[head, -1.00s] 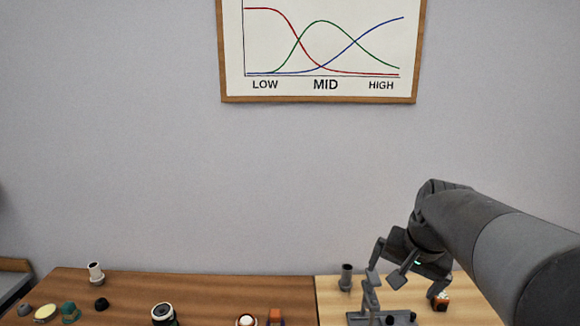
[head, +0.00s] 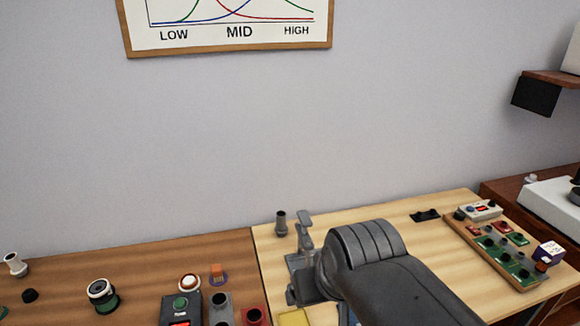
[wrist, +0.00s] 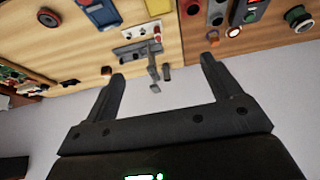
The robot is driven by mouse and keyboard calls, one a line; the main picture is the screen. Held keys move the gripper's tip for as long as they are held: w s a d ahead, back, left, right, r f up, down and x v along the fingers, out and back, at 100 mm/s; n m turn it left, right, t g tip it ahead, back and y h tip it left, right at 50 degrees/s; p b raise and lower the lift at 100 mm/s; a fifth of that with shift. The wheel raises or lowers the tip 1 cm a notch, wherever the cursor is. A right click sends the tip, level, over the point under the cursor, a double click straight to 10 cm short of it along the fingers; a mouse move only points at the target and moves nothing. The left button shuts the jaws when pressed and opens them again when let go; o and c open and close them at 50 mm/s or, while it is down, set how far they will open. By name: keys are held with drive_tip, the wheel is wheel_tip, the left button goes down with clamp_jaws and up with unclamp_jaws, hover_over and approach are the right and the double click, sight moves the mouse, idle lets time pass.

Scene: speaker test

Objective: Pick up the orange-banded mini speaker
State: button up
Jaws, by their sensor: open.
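A small dark-and-orange object (wrist: 106,70), likely the orange-banded mini speaker, sits on the light wooden table in the wrist view, just beyond the left fingertip. It is too small to make out its band. I do not see it in the head view now, where my arm covers part of that table. My gripper (wrist: 162,68) is open and empty in the wrist view, its fingers pointing toward the table edge.
A grey stand (head: 303,242) and a dark cylinder (head: 281,223) stand near the table's back edge; in the wrist view the stand (wrist: 152,62) shows between the fingertips. A circuit-board tray (head: 475,243) lies right.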

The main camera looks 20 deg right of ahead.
drive_tip(key=c, duration=0.3)
drive_tip(key=shift+c, duration=0.2)
